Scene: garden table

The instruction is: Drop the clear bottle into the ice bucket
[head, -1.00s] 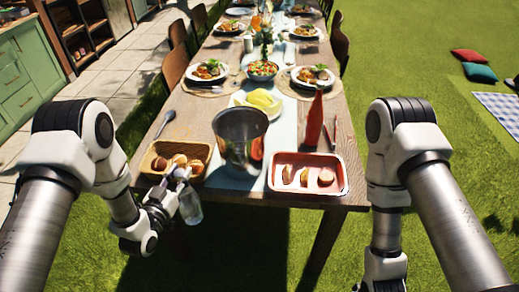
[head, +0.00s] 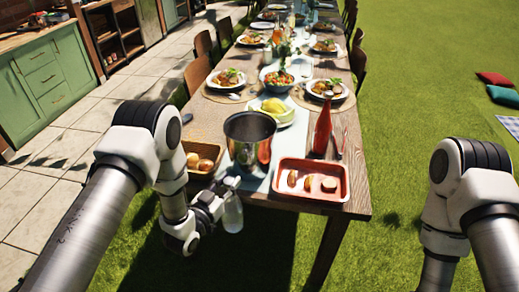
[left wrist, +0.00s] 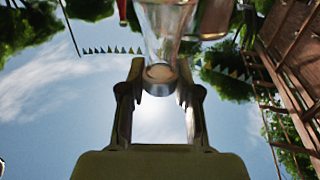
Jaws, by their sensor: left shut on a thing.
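The clear bottle (head: 232,214) is held by my left gripper (head: 229,186) at the near edge of the table, in front of the ice bucket. It hangs roughly upright outside the bucket. In the left wrist view, the clear bottle (left wrist: 166,30) rises between the fingertips of my left gripper (left wrist: 158,82), which is shut on it. The ice bucket (head: 249,128) is a dark-rimmed metal pail standing near the table's front edge; its contents are hard to make out. My right gripper is below the head view.
A bread basket (head: 203,148) is left of the bucket. A red tray (head: 337,197) with several food pieces and a red bottle (head: 322,132) are to its right. A plate of yellow food (head: 272,108) stands behind. Open lawn lies to the right.

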